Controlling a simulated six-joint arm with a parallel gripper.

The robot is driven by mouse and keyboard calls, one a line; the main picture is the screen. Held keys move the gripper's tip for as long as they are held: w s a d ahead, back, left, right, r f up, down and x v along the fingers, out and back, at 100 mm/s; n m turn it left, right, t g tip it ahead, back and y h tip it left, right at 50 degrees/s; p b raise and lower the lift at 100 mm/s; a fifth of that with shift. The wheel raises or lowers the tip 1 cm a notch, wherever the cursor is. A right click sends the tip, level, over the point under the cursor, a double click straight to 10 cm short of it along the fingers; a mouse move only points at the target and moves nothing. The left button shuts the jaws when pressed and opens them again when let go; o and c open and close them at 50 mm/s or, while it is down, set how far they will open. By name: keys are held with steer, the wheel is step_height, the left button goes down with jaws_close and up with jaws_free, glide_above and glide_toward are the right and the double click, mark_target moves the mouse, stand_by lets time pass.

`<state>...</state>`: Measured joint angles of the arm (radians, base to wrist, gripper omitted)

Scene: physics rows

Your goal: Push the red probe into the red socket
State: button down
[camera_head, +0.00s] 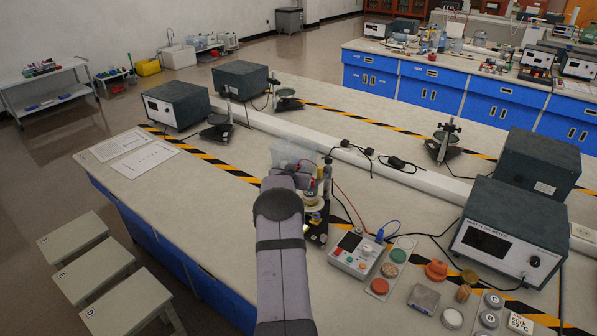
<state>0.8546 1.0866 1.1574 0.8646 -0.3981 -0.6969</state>
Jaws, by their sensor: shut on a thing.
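My gripper (311,184) is at the middle of the bench, at the far end of my grey arm, beside a small upright apparatus (318,222) with yellow and black parts. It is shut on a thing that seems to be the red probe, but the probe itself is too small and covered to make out. A blue plug (380,237) stands at the box's back edge. I cannot make out the red socket clearly.
A clear plastic box (292,154) is behind my gripper. Trays with coloured discs (380,286), a metal block (424,299) and a large heat flow meter (503,249) stand to the right. Paper sheets (145,161) lie at left. The bench left of my arm is mostly clear.

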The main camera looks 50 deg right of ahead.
steer(key=shift+f+b, duration=0.65)
steer(key=shift+f, duration=0.25)
stand_by(0.9)
steer(key=c, duration=1.7)
jaws_free()
steer(key=shift+o, duration=0.2)
steer(key=shift+o, duration=0.6)
steer(key=shift+s+d, duration=0.1)
steer(key=shift+s, duration=0.05)
